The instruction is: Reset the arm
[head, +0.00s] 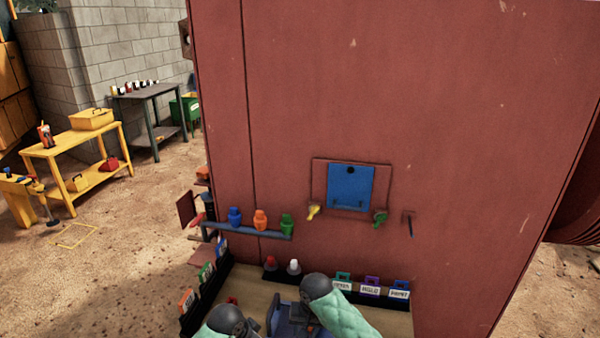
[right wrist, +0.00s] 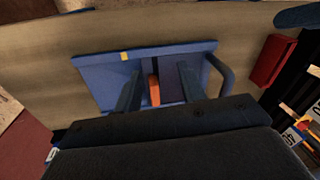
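My right gripper (right wrist: 158,80) shows in the right wrist view with its two dark fingers apart. It is over a blue panel or tray (right wrist: 100,70) that lies on a tan surface. A narrow orange piece (right wrist: 154,92) stands out between the fingers, with gaps on both sides. In the head view the blue thing (head: 290,320) is partly hidden by my arms at the bottom edge. Both my arms show there, dark joints and a pale green sleeve, but neither gripper can be made out. My left gripper is out of sight.
A big red machine wall (head: 330,80) stands close in front, with a blue hatch (head: 350,187) and a shelf (head: 255,232) of coloured bottles. Labelled tags (head: 370,287) line the tan bench. A yellow table (head: 75,155) and a grey table (head: 150,95) stand left on open sandy ground.

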